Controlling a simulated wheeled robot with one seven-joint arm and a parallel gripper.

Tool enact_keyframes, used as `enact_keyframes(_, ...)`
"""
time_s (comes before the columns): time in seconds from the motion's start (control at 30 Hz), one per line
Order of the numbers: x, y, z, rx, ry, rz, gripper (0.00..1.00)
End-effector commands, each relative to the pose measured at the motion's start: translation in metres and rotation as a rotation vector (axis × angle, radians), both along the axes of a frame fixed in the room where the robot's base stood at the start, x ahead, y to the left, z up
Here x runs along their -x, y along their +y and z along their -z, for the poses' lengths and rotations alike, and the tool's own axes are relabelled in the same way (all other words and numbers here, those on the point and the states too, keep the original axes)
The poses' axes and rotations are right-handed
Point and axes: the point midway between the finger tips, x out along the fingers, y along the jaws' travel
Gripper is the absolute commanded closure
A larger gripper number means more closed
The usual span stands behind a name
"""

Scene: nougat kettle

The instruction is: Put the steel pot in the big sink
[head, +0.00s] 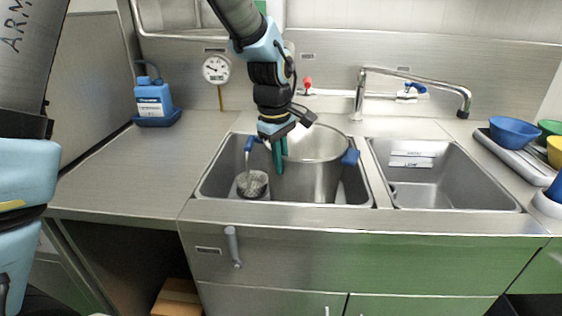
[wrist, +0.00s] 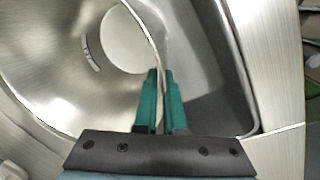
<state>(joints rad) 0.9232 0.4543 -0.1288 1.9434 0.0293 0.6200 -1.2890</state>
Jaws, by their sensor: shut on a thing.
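The steel pot (head: 318,170) is upright inside the left basin (head: 222,178), the larger-looking of two sinks. Its rim stands above the counter, and a blue handle (head: 350,157) shows on its right. The front sink edge hides its base, so I cannot tell whether it touches the floor. My gripper (head: 279,157) points down at the pot's left side, shut on its wall. In the wrist view the green fingers (wrist: 160,100) pinch the rim, with the pot's interior (wrist: 60,65) on the left and the basin (wrist: 205,85) on the right.
A mesh strainer (head: 252,184) is in the left basin beside the pot. The right basin (head: 440,180) holds white labels (head: 411,160) on its back wall. A faucet (head: 359,98) stands behind. A blue jug (head: 152,98) and bowls (head: 513,131) flank the sinks; the left counter is clear.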

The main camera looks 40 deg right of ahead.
Motion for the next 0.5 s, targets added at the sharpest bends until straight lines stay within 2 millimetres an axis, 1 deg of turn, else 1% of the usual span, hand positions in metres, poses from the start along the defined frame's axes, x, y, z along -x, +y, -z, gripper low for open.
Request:
enact_keyframes(0.2,-0.0004,-0.0008,0.0014,0.003,-0.002,0.0,1.0)
enact_keyframes(0.23,0.0,0.0,0.0016,0.0,0.0,0.0,0.89)
enact_keyframes(0.47,0.0,0.0,0.0013,0.0,0.0,0.0,0.63)
enact_keyframes(0.5,0.0,0.0,0.0013,0.0,0.0,0.0,0.62)
